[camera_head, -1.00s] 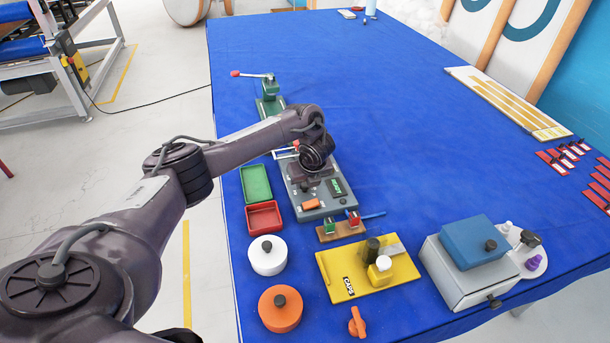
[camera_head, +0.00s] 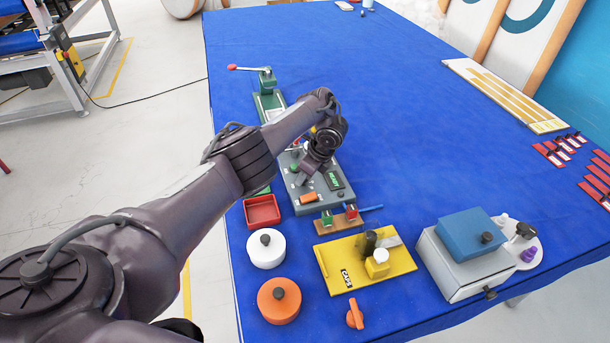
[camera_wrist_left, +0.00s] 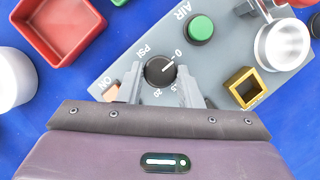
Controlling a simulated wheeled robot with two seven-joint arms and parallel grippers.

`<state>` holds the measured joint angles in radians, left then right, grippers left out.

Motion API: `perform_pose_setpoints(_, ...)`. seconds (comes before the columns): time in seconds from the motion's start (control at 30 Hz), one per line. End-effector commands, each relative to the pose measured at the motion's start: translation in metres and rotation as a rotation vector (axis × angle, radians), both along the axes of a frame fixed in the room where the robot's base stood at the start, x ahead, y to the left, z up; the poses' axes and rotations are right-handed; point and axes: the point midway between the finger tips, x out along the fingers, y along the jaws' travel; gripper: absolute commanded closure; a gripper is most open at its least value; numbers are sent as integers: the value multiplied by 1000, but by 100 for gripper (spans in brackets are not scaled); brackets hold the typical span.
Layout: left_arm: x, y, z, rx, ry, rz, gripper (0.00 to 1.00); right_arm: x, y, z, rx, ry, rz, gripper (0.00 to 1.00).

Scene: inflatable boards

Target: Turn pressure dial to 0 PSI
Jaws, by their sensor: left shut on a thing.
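The pressure dial (camera_wrist_left: 160,71) is a black round knob with a white pointer line on a grey control panel (camera_wrist_left: 228,62). "PSI", "0" and other numbers are printed around it. The white line points up and right, toward the "0" mark. My left gripper (camera_wrist_left: 160,78) is shut on the dial, one finger on each side. In the head view my left gripper (camera_head: 306,178) is over the panel (camera_head: 292,195), and the wrist hides the dial. My right gripper is not in view.
Beside the dial are a green button (camera_wrist_left: 201,28), a yellow square socket (camera_wrist_left: 242,86) and an orange switch (camera_wrist_left: 112,92). A red tray (camera_head: 262,211), a white lidded pot (camera_head: 266,252) and a yellow board (camera_head: 335,262) surround the panel.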

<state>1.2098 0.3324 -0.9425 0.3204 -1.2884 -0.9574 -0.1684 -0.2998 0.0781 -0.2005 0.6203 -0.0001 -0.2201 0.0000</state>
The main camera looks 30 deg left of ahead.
Motion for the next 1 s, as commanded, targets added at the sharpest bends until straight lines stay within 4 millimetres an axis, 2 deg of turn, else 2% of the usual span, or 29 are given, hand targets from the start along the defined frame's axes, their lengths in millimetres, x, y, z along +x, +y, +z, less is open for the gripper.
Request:
perform_pose_setpoints(0.53,1,1,1,2,-3,29,91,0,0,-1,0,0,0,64)
perform_pose_setpoints(0.57,1,1,1,2,-3,29,67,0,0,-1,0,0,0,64)
perform_pose_setpoints(0.7,1,1,1,2,-3,28,48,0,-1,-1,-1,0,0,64)
perform_pose_setpoints(1.0,1,0,2,0,-1,27,47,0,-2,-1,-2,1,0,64)
